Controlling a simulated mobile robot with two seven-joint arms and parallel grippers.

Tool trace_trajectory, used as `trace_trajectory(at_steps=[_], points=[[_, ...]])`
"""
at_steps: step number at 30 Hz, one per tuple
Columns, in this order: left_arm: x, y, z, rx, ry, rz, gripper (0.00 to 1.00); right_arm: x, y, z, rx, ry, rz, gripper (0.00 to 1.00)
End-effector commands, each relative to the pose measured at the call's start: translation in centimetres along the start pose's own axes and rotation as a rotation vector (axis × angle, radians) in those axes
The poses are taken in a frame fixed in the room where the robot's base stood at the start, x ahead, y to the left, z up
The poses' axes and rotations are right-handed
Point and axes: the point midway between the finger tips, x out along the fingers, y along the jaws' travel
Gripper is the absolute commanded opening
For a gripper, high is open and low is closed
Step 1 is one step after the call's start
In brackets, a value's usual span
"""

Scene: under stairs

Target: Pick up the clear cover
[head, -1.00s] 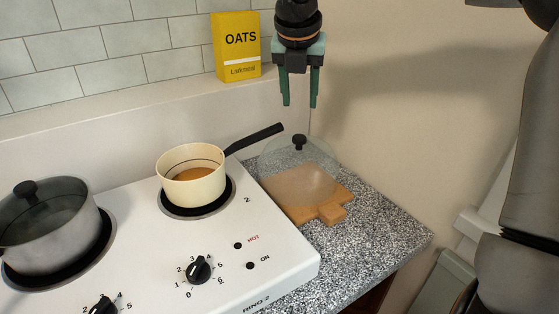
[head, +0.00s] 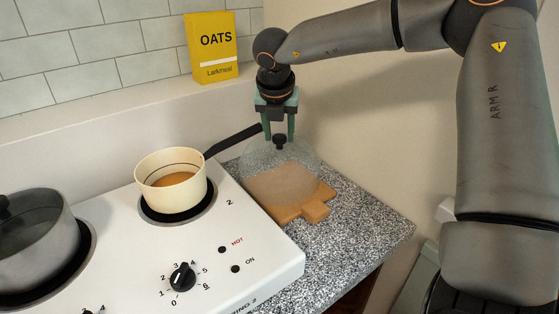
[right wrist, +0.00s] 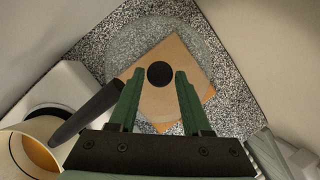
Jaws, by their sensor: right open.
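The clear cover (head: 257,166) is a glass lid with a black knob (head: 280,142). It rests over a wooden board (head: 313,209) on the speckled counter at the right of the stove. My right gripper (head: 279,138) points down with its green fingers open, one on each side of the knob in the head view. In the right wrist view the black knob (right wrist: 160,74) shows between and just beyond the open fingertips (right wrist: 160,73), with the board beneath. I cannot tell whether a finger touches the knob. My left gripper is out of view.
A grey lidded pot (head: 38,243) stands at the left. The yellow oats box (head: 212,48) is on the ledge. A wall bounds the counter behind.

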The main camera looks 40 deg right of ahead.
Motion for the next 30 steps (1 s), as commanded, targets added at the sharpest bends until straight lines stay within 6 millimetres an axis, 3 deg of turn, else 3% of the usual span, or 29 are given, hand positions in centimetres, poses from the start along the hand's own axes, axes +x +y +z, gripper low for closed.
trace_trajectory(at_steps=[3,10,23,30], points=[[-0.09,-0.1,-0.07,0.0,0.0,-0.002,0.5,1.03,-0.03,0.0,0.0,0.0,0.0,0.48],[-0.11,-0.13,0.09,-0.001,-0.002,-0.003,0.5,1.17,0.01,0.02,0.0,-0.001,0.002,0.48],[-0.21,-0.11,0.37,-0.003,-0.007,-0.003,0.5,1.13,0.0,0.02,0.0,-0.001,0.001,0.01],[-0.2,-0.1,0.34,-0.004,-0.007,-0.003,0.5,1.11,0.01,0.02,0.0,-0.002,0.001,0.0]])
